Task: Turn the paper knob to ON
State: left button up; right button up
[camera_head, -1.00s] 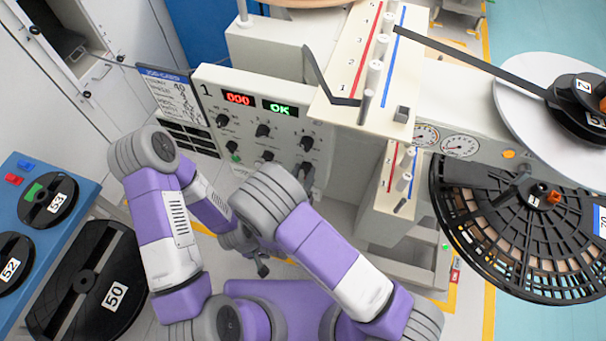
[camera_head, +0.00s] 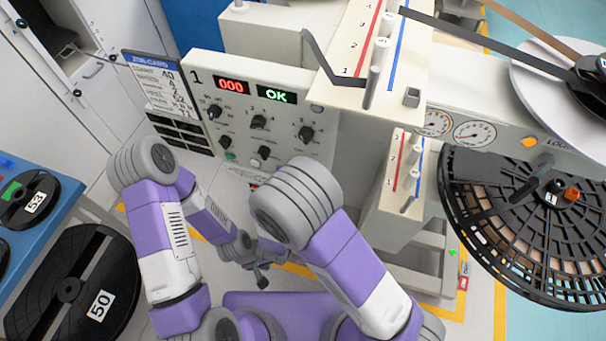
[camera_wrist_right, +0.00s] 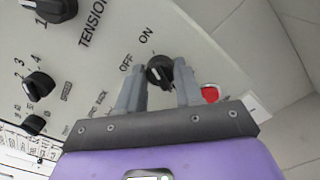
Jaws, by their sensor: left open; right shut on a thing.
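The paper knob (camera_wrist_right: 160,71) is a small black knob on the pale control panel (camera_wrist_right: 200,45) in the right wrist view, with OFF and ON printed beside it. My right gripper (camera_wrist_right: 160,84) has its two grey fingers on either side of this knob and is shut on it. I cannot tell exactly which label its pointer faces. In the head view my right arm hides the right gripper and this knob. My left gripper (camera_head: 261,279) hangs low in front of the panel, open and empty, away from the knobs.
A red button (camera_wrist_right: 210,93) sits right beside the right finger. The larger tension knob (camera_wrist_right: 50,8) is farther off. In the head view the panel shows a red 000 display (camera_head: 232,86) and a green OK display (camera_head: 276,95). A large black reel (camera_head: 545,225) stands at the right.

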jog(key=shift+f+m+b, duration=0.1)
jog(key=shift+m+b, duration=0.4)
jog(key=shift+m, duration=0.1)
jog(key=o, duration=1)
jog(key=shift+o, duration=0.2)
jog(key=p+v, duration=0.1)
jog(key=v, duration=0.6)
jog(key=shift+s, duration=0.25)
